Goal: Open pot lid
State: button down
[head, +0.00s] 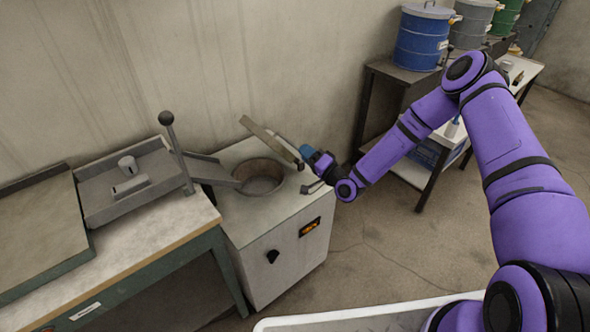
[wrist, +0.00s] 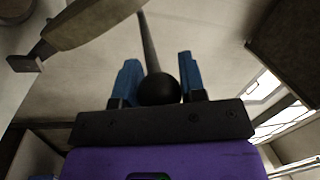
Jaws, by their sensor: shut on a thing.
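The pot (head: 262,178) is a round opening in the top of a pale cabinet, and its inside shows in the head view. The lid (head: 268,137) is a beige slab, raised and tilted above the back of the opening. What looks like its edge shows at upper left in the wrist view (wrist: 92,22). My gripper (head: 306,153) is at the right end of the lid. In the wrist view its blue fingers (wrist: 160,85) are on either side of a black ball knob (wrist: 158,90) on a thin rod. They are shut on this knob. The rod's far end is out of view.
A grey tray (head: 105,208) with small pale items and an upright ball-topped lever (head: 178,150) stand left of the pot on a workbench (head: 120,265). A dark shelf (head: 400,72) with a blue drum (head: 424,38) stands behind right. The floor right of the cabinet is clear.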

jog(key=w+d+r+m+t+h, duration=0.1)
jog(key=w+d+m+t+h, duration=0.1)
jog(key=w+d+m, duration=0.7)
jog(key=shift+d+r+m, duration=0.25)
jog(key=shift+d+m, duration=0.25)
jog(key=shift+d, duration=1.65)
jog(key=c, duration=0.7)
grip_release()
jog(key=v, duration=1.1)
jog(key=shift+a, duration=0.1)
